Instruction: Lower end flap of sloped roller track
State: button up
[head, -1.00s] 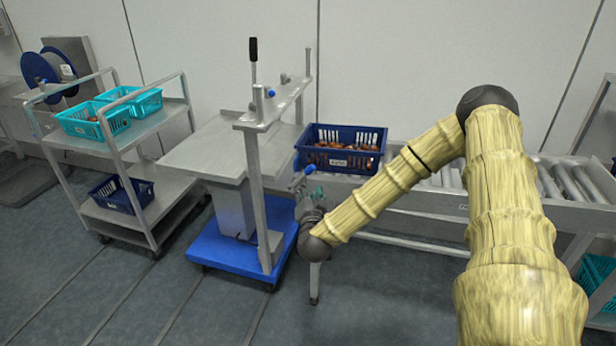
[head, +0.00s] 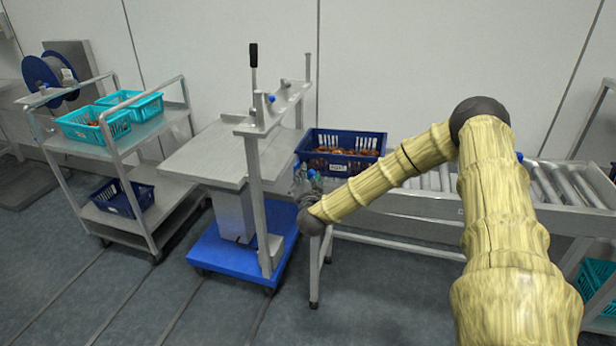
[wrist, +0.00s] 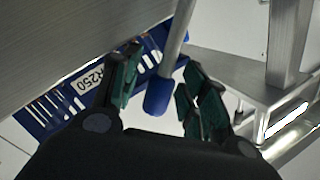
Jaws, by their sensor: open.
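The sloped roller track (head: 560,185) runs to the right, and its left end is partly behind my arm. A dark blue crate of dates (head: 318,142) sits at that end; its label shows upside down in the wrist view (wrist: 52,112). A blue knob (wrist: 158,97) on a grey rod (wrist: 178,40) lies between my open fingers in the wrist view; I cannot tell whether they touch it. My gripper (head: 309,182) is at the track's left end, below the crate's left corner. The end flap itself cannot be made out clearly.
A grey lift table (head: 205,155) on a blue wheeled base (head: 225,250) stands close left of my gripper, with an upright post frame (head: 258,195). A cart (head: 160,125) with teal crates is further left. The floor in front is clear.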

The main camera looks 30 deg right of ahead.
grip_shut()
